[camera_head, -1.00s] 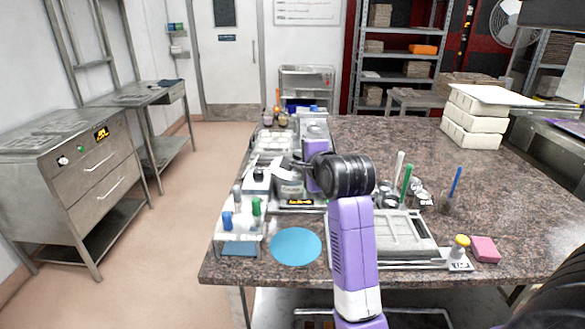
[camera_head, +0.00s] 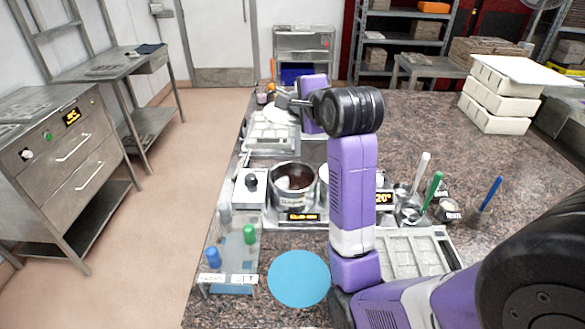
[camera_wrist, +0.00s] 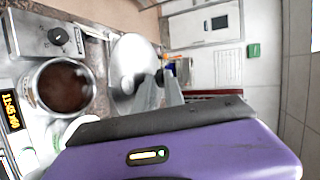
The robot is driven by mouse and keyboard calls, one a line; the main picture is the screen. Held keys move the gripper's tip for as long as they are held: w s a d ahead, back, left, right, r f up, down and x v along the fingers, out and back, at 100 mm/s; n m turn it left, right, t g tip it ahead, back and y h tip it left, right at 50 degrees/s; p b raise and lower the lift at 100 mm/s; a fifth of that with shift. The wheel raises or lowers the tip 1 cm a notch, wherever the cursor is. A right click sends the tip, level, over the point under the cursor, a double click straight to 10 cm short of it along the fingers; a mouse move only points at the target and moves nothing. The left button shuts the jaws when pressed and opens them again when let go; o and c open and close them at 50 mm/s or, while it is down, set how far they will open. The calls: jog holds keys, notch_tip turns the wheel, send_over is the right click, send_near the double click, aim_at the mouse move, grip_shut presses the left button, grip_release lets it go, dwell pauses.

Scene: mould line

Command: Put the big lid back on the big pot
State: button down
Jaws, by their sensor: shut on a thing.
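The big pot (camera_head: 271,190) is a steel pot with no lid on and dark brown contents, on a unit with a lit display. It also shows in the wrist view (camera_wrist: 36,102). The big lid (camera_head: 280,117) is a pale round disc, apart from the pot and beyond it in the head view. In the wrist view the lid (camera_wrist: 128,54) lies beside the fingers. My gripper (camera_head: 281,102) is shut on the lid; its fingers (camera_wrist: 150,84) partly cover it. My arm partly hides a second, pale-topped pot (camera_head: 323,172) right of the big pot.
A control box with a black knob (camera_head: 250,198) stands left of the pot. A rack with blue and green caps (camera_head: 233,262) and a blue round mat (camera_head: 299,279) are at the front. A tray (camera_head: 270,143) lies behind the pot. Spoons (camera_head: 433,190) stand at right.

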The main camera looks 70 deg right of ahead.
notch_tip(320, 180, down, 20)
jog(key=shift+a+r, duration=0.15)
dwell(0.3)
jog(key=shift+f, duration=0.3)
jog(key=c, duration=1.4)
grip_release()
jog(key=shift+s, duration=0.1)
jog(key=shift+f, duration=0.1)
